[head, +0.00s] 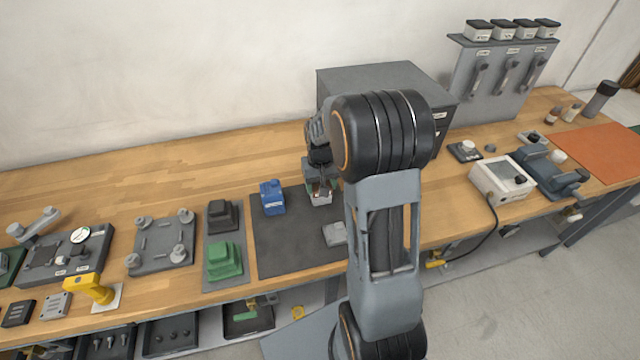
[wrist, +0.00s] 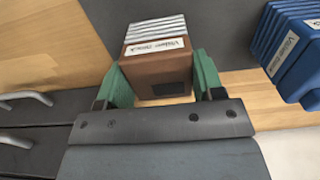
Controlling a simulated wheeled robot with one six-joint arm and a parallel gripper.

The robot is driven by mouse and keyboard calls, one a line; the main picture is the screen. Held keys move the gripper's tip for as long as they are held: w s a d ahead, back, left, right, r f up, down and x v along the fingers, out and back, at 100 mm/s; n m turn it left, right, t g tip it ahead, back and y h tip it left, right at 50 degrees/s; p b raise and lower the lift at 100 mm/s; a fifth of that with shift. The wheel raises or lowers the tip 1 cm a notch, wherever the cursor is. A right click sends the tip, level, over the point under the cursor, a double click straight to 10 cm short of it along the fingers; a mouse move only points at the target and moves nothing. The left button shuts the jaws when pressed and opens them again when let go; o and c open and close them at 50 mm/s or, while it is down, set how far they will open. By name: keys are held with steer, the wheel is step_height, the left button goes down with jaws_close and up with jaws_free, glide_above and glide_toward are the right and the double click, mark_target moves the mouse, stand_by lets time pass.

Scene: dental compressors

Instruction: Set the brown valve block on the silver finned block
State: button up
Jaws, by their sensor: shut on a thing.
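The brown valve block (wrist: 155,75) is held between the green-padded fingers of my gripper (wrist: 155,88) in the wrist view. Just past it are the silver fins of the finned block (wrist: 155,27), lined up with it. A white label lies between the fins and the brown face. In the head view my gripper (head: 319,188) points down at the silver finned block (head: 321,199) on the dark mat (head: 285,240). The brown block is mostly hidden there. I cannot tell whether the two blocks touch.
A blue finned block (head: 271,198) stands just left on the mat and also shows in the wrist view (wrist: 295,50). A small grey block (head: 335,234) lies in front. A grey cabinet (head: 350,85) stands behind. Green (head: 223,261) and black (head: 221,215) blocks sit farther left.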

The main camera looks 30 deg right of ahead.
stand_by(0.3)
steer(key=o, duration=1.3)
steer(key=shift+r+p, duration=2.65)
steer(key=shift+r, duration=0.85)
steer(key=shift+f, duration=0.1)
